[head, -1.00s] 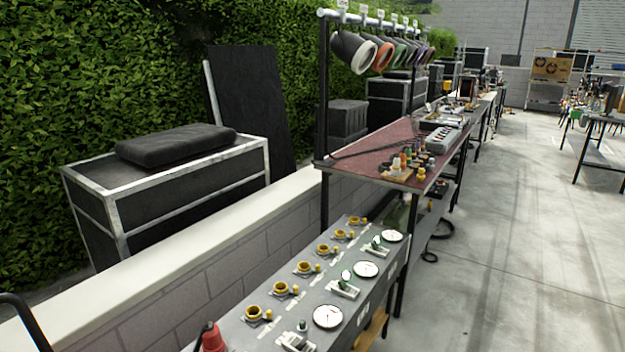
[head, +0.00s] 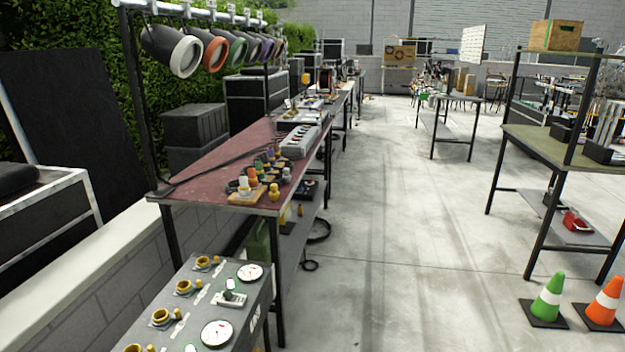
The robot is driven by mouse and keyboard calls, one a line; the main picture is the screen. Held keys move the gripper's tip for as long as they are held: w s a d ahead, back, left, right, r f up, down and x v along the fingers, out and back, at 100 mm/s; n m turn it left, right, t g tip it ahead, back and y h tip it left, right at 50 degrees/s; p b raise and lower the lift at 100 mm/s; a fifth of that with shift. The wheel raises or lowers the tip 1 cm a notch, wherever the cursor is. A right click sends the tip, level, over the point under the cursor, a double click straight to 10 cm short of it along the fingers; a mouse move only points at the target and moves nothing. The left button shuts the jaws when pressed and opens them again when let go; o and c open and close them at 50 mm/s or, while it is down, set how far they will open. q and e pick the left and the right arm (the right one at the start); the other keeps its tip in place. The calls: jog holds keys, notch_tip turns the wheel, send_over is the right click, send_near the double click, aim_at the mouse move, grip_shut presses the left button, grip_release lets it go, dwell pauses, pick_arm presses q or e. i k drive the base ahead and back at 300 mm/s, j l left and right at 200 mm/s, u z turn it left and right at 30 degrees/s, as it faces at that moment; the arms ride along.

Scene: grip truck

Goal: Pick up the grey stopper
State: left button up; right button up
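A group of small coloured stoppers stands near the front corner of the red-topped table (head: 215,165), in the middle left of the head view. A pale whitish or grey stopper (head: 244,184) stands at the left of this group on a wooden block (head: 246,197). I cannot tell for sure whether it is the grey stopper. An amber stopper (head: 274,192) stands to its right, near the table edge. Neither of my grippers is in view.
A grey panel (head: 238,322) with dials and yellow rings stands at the lower left. Several lamps hang from a rail (head: 215,14) over the red table. A green cone (head: 547,300) and an orange cone (head: 604,302) stand at the lower right. The concrete floor between is clear.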

aim_at(286, 178)
jog(key=i+z, duration=0.3)
jog(key=i, duration=0.65)
